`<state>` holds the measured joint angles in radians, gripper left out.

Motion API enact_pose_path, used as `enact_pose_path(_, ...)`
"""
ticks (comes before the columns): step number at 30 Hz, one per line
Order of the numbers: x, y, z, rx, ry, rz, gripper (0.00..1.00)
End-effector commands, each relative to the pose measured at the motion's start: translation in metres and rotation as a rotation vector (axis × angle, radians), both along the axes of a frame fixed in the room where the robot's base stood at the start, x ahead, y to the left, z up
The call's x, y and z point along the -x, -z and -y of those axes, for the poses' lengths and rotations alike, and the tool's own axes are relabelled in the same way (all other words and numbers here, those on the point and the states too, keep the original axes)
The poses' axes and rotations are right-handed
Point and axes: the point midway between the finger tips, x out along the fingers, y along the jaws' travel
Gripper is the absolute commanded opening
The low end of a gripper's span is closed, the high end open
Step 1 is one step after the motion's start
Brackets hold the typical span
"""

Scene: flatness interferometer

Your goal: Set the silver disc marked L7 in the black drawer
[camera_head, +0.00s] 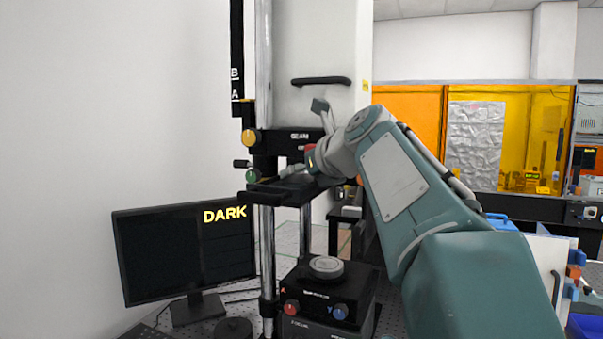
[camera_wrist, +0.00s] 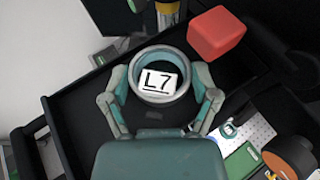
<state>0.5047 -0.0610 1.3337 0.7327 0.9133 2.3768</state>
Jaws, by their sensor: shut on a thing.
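The silver disc marked L7 (camera_wrist: 152,98) shows in the wrist view as a round ring-edged piece with a white L7 label facing up. My gripper (camera_wrist: 160,90) is shut on it, one finger on each side. The disc is over the dark floor of the black drawer (camera_wrist: 72,100); I cannot tell whether it touches that floor. In the head view my gripper (camera_head: 291,176) is at the open black drawer (camera_head: 282,188), below the machine's beam housing. The disc is hard to make out there.
A red block-like part (camera_wrist: 215,33) is close beside the disc in the wrist view. Below the drawer, a grey round piece (camera_head: 326,265) sits on a black stage with red and blue knobs. A monitor (camera_head: 183,250) reading DARK stands to the left.

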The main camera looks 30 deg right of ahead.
Motion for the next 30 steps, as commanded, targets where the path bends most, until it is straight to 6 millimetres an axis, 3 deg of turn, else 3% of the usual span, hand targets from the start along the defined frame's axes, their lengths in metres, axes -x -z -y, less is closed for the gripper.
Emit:
enact_pose_path(6, -0.001, 0.001, 0.000, 0.000, 0.000, 0.000, 0.20)
enact_pose_path(7, -0.001, 0.001, 0.000, 0.000, 0.000, -0.001, 0.82)
enact_pose_path(8, -0.001, 0.001, 0.000, 0.000, 0.000, -0.001, 0.95)
enact_pose_path(9, -0.001, 0.001, 0.000, 0.000, 0.000, -0.001, 1.00)
enact_pose_path(23, 0.002, 0.000, 0.000, -0.001, 0.001, 0.000, 1.00)
enact_pose_path(30, 0.039, -0.016, 0.005, 0.001, 0.005, 0.002, 1.00)
